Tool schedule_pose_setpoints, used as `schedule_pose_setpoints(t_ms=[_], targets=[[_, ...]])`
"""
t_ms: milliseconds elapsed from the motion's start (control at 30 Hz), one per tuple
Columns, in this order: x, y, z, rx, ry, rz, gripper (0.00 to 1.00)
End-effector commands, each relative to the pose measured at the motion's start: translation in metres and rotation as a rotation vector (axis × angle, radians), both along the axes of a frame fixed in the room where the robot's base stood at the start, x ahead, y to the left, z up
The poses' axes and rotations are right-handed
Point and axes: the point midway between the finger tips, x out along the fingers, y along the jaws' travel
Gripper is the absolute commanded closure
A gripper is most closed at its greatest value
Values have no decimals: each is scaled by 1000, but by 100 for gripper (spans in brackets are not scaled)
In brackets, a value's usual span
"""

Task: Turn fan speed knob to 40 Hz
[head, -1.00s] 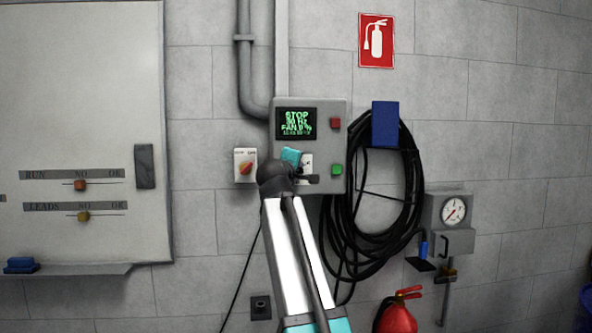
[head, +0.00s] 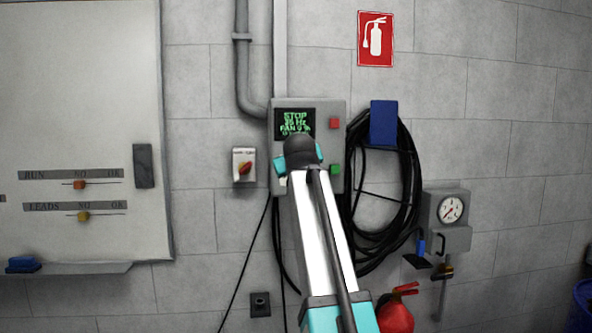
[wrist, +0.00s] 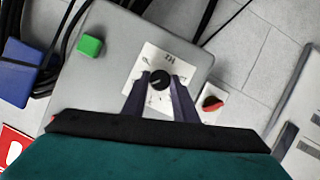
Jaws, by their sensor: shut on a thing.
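The fan speed knob (wrist: 160,80) is black and round, on a white dial plate (wrist: 148,62) marked Hz in the wrist view. My gripper (wrist: 159,84) has a dark finger on each side of the knob and is shut on it. In the head view my arm hides the knob and fingers. The grey control box (head: 333,108) carries a green-lettered display (head: 295,118). It seems to read STOP, 35 Hz and a fan line; its lower edge is partly covered by my arm.
The box has a red button (head: 335,123) and a green button (head: 336,169). A red-orange rotary switch (head: 244,168) is left of it. Black cable coils (head: 411,200) hang from a blue holder (head: 384,124) on the right. A fire extinguisher (head: 397,312) stands below right.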

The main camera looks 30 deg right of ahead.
Motion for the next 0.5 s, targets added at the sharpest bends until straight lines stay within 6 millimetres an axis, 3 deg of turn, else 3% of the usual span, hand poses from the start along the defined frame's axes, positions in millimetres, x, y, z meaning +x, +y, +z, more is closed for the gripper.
schedule_pose_setpoints(t_ms=[500], targets=[[-2, -2, -3, 288, -90, -2, 96]])
